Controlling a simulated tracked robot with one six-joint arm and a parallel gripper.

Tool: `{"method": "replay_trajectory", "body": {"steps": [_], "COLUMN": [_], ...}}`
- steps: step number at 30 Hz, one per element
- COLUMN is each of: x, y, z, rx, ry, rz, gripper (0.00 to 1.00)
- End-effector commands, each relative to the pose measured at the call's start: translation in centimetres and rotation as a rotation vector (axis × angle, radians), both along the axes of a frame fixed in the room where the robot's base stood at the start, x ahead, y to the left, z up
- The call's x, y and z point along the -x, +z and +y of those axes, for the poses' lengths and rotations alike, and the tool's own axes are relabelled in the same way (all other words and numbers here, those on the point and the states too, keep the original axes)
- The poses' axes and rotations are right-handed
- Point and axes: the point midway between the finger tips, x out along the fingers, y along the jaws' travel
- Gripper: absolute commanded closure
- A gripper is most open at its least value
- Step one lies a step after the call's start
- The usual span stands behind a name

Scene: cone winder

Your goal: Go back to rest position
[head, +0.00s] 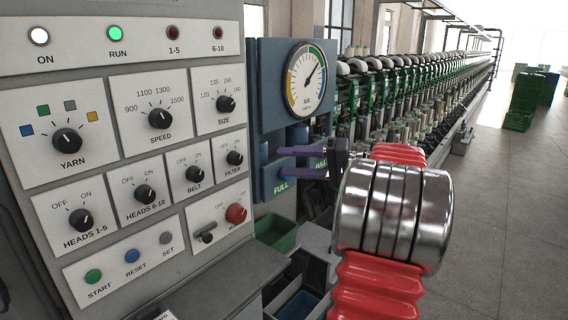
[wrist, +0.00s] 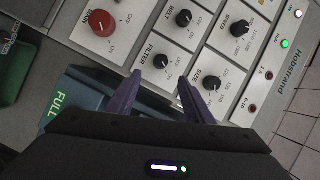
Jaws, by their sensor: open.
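My gripper (head: 281,161) has two purple fingers, apart and with nothing between them. In the head view it is right of the grey control panel (head: 120,52), in front of the blue unit marked FULL. In the wrist view the open fingertips (wrist: 160,81) point at the panel, either side of the FILTER knob (wrist: 161,62). I cannot tell the exact gap to the panel, but no knob is held. My arm, with red bellows and a shiny metal joint, reaches in from the lower right.
The ON lamp (head: 39,37) glows white and the RUN lamp (head: 115,34) green. A pressure gauge (head: 305,77) is above the fingers. A green bin (head: 277,235) stands below.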

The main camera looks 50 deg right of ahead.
Motion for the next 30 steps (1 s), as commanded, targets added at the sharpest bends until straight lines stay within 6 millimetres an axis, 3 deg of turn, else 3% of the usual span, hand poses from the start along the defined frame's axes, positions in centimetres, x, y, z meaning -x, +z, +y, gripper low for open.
{"method": "replay_trajectory", "body": {"steps": [21,23,26,30], "x": [-0.2,-0.2,0.2,1.7], "y": [-0.3,-1.6,-5.2,-10.0], "z": [-0.4,-0.7,-0.8,0.4], "rx": [-0.037,-0.06,-0.109,-0.149], "ry": [-0.021,-0.042,-0.076,-0.119], "rz": [0.031,0.085,0.206,0.397], "gripper": [0.53,0.53,0.53,0.53]}}
